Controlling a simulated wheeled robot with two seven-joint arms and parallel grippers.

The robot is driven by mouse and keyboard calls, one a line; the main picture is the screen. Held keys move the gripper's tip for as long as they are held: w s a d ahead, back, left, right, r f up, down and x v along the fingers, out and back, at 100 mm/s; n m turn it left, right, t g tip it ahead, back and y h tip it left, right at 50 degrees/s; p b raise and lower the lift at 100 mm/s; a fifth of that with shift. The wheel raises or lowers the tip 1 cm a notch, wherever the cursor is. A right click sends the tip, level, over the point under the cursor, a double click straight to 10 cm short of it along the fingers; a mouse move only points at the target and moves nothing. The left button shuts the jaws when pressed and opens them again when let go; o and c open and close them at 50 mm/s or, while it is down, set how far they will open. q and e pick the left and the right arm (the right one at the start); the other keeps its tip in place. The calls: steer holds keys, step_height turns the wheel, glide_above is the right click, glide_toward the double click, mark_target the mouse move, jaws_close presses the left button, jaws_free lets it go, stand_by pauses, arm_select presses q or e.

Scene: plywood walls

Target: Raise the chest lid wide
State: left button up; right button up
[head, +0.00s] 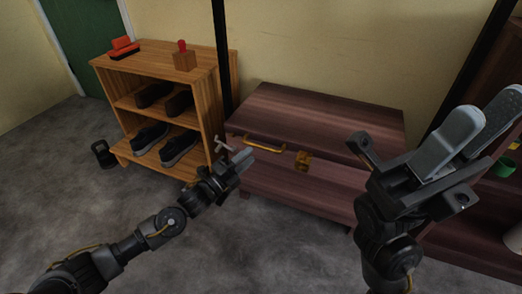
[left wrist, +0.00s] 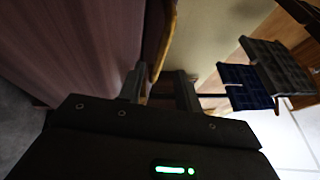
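The dark red-brown wooden chest (head: 290,181) stands against the wall, and its lid (head: 325,115) is down. A brass handle (head: 264,145) runs along the lid's front edge, with a brass latch (head: 302,160) to its right. My left gripper (head: 238,157) is at the left end of the handle. In the left wrist view its two fingers (left wrist: 159,88) stand apart, and the yellowish handle (left wrist: 163,50) shows just past and between them; contact cannot be told.
A wooden shoe rack (head: 206,77) with dark shoes (head: 180,147) stands left of the chest. A red brush (head: 124,48) and a small red-topped block (head: 184,58) sit on top. Dark shelving with a green cup (head: 503,168) is at right. The grey floor in front is mostly clear.

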mark_target(261, 146)
arm_select(q)
steer(key=b+x, duration=0.2)
steer(key=x, duration=0.4)
steer(key=shift+w+d, duration=0.2)
jaws_close()
